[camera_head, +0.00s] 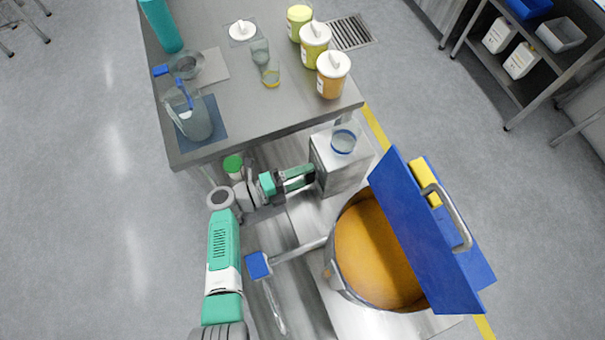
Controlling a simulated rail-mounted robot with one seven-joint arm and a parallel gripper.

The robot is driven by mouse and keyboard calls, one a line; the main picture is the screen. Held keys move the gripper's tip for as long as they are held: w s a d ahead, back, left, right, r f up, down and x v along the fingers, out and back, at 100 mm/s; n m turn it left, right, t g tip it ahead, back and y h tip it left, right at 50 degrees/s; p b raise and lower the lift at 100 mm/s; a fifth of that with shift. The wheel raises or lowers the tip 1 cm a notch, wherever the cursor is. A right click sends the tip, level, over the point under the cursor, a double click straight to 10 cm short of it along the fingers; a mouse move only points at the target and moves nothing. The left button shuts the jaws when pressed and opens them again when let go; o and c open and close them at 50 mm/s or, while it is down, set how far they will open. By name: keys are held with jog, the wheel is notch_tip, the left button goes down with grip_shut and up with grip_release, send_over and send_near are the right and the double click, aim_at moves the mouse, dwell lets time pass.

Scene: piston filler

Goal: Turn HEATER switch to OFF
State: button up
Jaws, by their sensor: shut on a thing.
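My gripper (309,177) reaches right, with its fingertips at the left face of a metal control box (343,178). It is shut on a small part at that face, which I take to be the HEATER switch. The fingers hide the part, so its position and any label cannot be read. My green and white arm comes up from the bottom left to the gripper.
A hopper of orange product (372,250) with a raised blue lid (420,235) stands right of my arm. A blue-ended handle (258,265) sticks out below the gripper. A steel table (225,120) with jars and beakers is above. A glass beaker (344,138) stands on the box.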

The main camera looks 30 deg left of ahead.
jog(key=o, duration=1)
jog(key=v, duration=0.8)
jog(key=shift+w, duration=0.1)
